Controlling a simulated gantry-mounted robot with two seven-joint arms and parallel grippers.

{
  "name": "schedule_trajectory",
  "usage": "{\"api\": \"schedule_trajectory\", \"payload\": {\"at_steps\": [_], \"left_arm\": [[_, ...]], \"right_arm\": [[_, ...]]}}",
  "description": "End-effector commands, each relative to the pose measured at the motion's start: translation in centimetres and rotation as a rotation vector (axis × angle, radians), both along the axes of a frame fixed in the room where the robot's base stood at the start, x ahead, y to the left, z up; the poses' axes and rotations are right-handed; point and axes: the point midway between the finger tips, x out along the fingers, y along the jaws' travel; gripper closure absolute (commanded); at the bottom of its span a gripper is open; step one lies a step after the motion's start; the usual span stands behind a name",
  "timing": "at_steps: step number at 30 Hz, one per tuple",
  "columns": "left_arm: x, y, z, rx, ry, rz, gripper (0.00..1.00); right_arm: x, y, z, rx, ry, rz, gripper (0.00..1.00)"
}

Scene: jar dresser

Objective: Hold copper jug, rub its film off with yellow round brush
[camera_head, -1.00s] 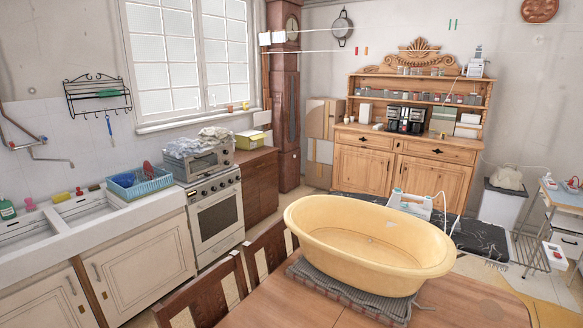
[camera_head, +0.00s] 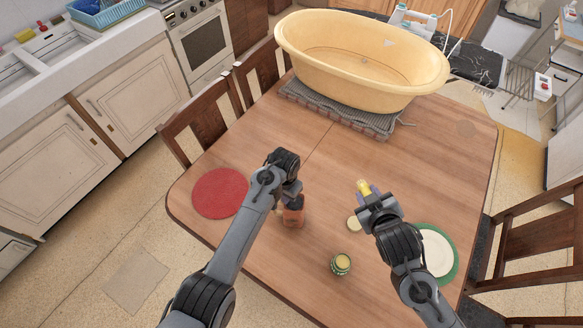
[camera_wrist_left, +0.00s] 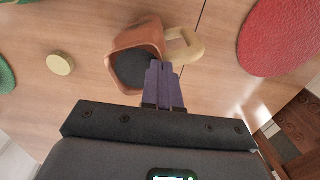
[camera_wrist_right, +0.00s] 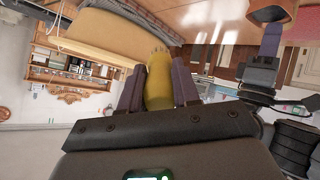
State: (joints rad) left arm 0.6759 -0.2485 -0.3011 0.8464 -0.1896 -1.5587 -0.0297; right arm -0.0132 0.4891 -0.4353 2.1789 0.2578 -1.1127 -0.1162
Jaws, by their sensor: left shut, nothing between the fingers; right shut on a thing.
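The copper jug (camera_head: 293,216) stands on the table in front of my left gripper. In the left wrist view the jug (camera_wrist_left: 136,38) shows a dark opening and a pale handle (camera_wrist_left: 186,48). My left gripper (camera_head: 294,198) is shut and empty, its fingertips (camera_wrist_left: 164,72) at the jug's rim on the handle side; I cannot tell whether they touch. My right gripper (camera_head: 366,194) is shut on the yellow round brush (camera_head: 364,187), held above the table right of the jug. The brush also shows between the fingers in the right wrist view (camera_wrist_right: 158,82). Film on the jug cannot be made out.
A beige tub (camera_head: 360,70) stands on a grey mat (camera_head: 335,113) at the table's far side. A red round mat (camera_head: 219,193) lies left, a white plate (camera_head: 435,252) on green right. A small green jar (camera_head: 341,262) and cream disc (camera_head: 354,223) lie between. The table's middle is clear.

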Motion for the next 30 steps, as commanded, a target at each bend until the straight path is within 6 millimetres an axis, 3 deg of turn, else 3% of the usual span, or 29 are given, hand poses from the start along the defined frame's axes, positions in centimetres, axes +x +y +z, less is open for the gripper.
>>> {"api": "schedule_trajectory", "payload": {"at_steps": [22,26,30], "left_arm": [[-0.1,0.1,-0.4,0.001,0.004,0.001,1.0],[-0.1,0.1,-0.4,0.001,0.004,0.001,1.0],[-0.2,0.1,-0.4,0.002,0.005,0.001,1.0]], "right_arm": [[0.2,0.5,-0.7,0.013,-0.002,0.015,0.99],[0.5,1.7,-2.3,0.048,-0.001,0.054,0.99],[0.8,5.0,-6.2,0.133,0.003,0.156,0.99]]}}
